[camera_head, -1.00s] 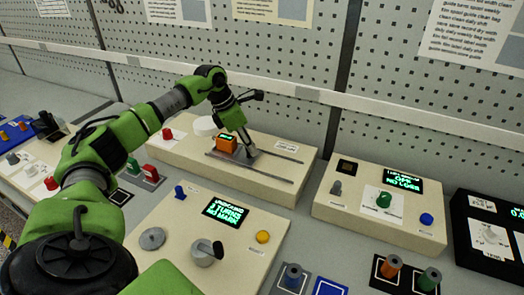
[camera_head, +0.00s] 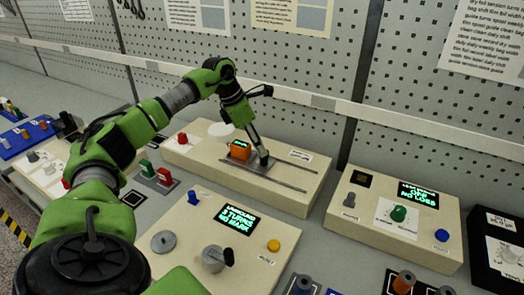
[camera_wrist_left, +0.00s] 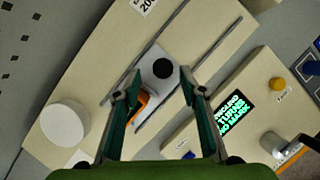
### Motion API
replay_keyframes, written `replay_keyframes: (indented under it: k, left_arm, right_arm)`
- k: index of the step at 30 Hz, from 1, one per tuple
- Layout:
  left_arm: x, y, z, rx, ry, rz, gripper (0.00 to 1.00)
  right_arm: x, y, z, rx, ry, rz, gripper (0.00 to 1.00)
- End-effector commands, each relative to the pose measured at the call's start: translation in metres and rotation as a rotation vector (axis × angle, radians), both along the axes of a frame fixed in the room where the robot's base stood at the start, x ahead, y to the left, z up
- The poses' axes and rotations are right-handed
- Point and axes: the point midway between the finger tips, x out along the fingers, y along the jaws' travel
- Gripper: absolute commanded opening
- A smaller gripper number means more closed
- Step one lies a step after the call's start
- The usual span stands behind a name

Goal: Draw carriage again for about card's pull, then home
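The carriage is a grey plate (camera_head: 250,164) on two thin rails of a long cream unit, bearing an orange box (camera_head: 240,149) with a small green display and a dark round knob (camera_head: 264,158). In the left wrist view the knob (camera_wrist_left: 162,68) lies just past the fingertips and the orange box (camera_wrist_left: 141,101) is partly hidden by a finger. My left gripper (camera_head: 260,149) is over the carriage at the knob; in the wrist view its fingers (camera_wrist_left: 160,80) stand apart, with nothing between them clearly gripped. My right gripper is out of view.
A winding panel (camera_head: 240,212) with a green "turns, no mark" display, crank (camera_head: 216,258) and yellow button (camera_head: 274,245) sits in front. A white disc (camera_head: 221,130) and red knob (camera_head: 182,138) are left of the carriage. Another panel (camera_head: 395,220) reads "no loss". Rails right of the carriage are clear.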

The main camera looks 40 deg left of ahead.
Motion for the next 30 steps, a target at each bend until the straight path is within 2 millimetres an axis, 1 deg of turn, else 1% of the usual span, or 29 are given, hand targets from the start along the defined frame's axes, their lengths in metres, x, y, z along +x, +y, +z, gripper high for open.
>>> replay_keyframes:
  k: [1,6,9,12,17,30]
  left_arm:
    - [-0.004,0.004,0.012,0.002,-0.004,0.002,0.38]
    - [-0.015,0.01,0.045,0.001,-0.004,0.001,0.38]
    - [-0.02,0.014,0.059,0.001,-0.004,0.001,0.38]
    - [-0.024,0.016,0.068,0.0,-0.002,0.002,0.38]
    - [-0.027,0.018,0.074,0.0,0.0,0.001,0.38]
    - [-0.027,0.017,0.073,0.0,0.0,0.001,0.38]
  right_arm:
    - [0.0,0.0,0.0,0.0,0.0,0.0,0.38]
    - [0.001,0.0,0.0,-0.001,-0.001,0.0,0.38]
    - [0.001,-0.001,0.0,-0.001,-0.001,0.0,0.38]
    - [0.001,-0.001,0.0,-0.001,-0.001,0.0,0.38]
    - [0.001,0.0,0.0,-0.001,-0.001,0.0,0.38]
    - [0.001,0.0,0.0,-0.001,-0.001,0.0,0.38]
